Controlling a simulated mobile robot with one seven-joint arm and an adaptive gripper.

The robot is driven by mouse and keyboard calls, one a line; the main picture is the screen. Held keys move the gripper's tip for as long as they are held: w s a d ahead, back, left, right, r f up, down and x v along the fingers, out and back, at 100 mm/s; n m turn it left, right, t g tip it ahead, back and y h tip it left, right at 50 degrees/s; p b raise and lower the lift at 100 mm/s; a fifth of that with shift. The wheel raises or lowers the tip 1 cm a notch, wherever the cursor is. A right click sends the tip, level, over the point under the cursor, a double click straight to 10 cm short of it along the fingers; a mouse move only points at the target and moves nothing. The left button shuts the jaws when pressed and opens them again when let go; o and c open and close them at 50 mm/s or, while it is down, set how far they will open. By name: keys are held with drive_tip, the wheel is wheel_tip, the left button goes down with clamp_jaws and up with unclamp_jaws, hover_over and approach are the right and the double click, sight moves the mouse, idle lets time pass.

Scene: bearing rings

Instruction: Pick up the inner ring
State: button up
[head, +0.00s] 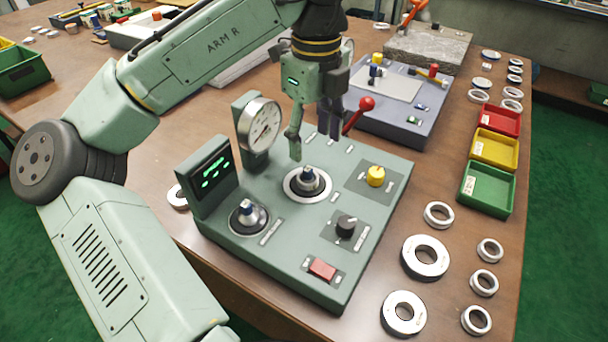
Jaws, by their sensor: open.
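My gripper (313,146) points down above the green-grey bench gauge (285,250), its fingers apart and nothing seen between them. Below it, a light ring (291,190) lies around a blue-tipped centre post (308,177) on the gauge. A gap shows between the fingertips and the post. Loose silver rings lie on the table to the right: larger ones (407,259) (388,318) and smaller ones (429,222) (480,250) (473,286) (466,321). I cannot tell from their look which one is the inner ring.
The gauge carries a dial (262,128), a display (208,168), a second post (248,212), a red-knobbed lever (366,104), a yellow knob (376,176) and a red button (322,269). Red (519,122), yellow (515,151) and green (510,186) bins stand along the right edge.

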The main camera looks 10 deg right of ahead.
sight(308, 168)
wheel_tip(308, 168, down, 3)
drive_tip(key=shift+f, duration=0.15)
drive_tip(key=shift+w+a+f+p, duration=0.1)
drive_tip(key=shift+a+f+p, duration=0.05)
drive_tip(key=shift+f, duration=0.75)
drive_tip(key=shift+w+a+f+p, duration=0.1)
drive_tip(key=shift+f+p, duration=0.1)
drive_tip(key=shift+f, duration=0.65)
drive_tip(key=shift+a+f+p, duration=0.15)
drive_tip(key=shift+f, duration=0.75)
drive_tip(key=shift+c, duration=0.3)
clamp_jaws()
